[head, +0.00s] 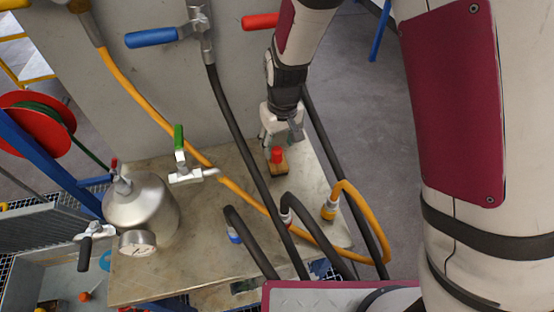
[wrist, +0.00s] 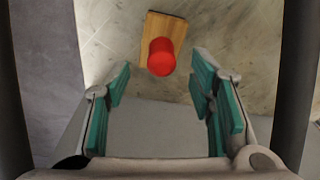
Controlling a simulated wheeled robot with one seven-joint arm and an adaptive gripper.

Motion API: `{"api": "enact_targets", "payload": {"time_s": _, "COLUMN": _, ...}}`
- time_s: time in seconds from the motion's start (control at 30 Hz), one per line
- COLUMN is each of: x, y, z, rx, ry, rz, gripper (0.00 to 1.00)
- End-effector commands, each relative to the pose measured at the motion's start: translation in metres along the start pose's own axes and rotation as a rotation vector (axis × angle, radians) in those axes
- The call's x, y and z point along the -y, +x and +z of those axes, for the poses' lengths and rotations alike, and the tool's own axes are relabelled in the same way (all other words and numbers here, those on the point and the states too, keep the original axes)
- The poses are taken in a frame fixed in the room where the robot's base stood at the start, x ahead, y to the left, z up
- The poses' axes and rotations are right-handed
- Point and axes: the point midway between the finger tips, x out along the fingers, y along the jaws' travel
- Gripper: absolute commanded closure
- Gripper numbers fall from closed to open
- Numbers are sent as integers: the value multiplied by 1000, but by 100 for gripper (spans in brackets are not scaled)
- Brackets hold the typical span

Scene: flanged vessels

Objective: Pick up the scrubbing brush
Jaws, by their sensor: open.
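The scrubbing brush, with a wooden block and a red knob, stands on the stone-like bench top (head: 200,235) in the head view (head: 277,163). In the wrist view the brush (wrist: 161,57) lies ahead of the fingertips, its red knob facing the camera and its wooden block partly hidden behind the knob. My gripper (head: 283,135) is just above the brush in the head view. In the wrist view my gripper (wrist: 160,88) is open, its teal-padded fingers spread to either side below the knob, with nothing between them. The fingers do not appear to touch the brush.
Black hoses (head: 238,125) and an orange hose (head: 135,90) cross the bench close to my arm. A metal vessel with a gauge (head: 143,212) stands at the left. A green-handled valve (head: 180,150) lies left of the brush. A grey panel (head: 150,75) rises behind.

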Motion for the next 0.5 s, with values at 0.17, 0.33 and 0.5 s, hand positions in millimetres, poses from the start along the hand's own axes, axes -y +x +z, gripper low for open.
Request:
{"api": "enact_targets", "payload": {"time_s": 0.17, "x": 2, "y": 25, "z": -1, "rx": 3, "ry": -1, "rz": 1, "gripper": 51}}
{"api": "enact_targets", "payload": {"time_s": 0.33, "x": 1, "y": 34, "z": -1, "rx": 0, "ry": 0, "rz": 2, "gripper": 51}}
{"api": "enact_targets", "payload": {"time_s": 0.5, "x": 1, "y": 33, "z": -1, "rx": -1, "ry": -1, "rz": 2, "gripper": 51}}
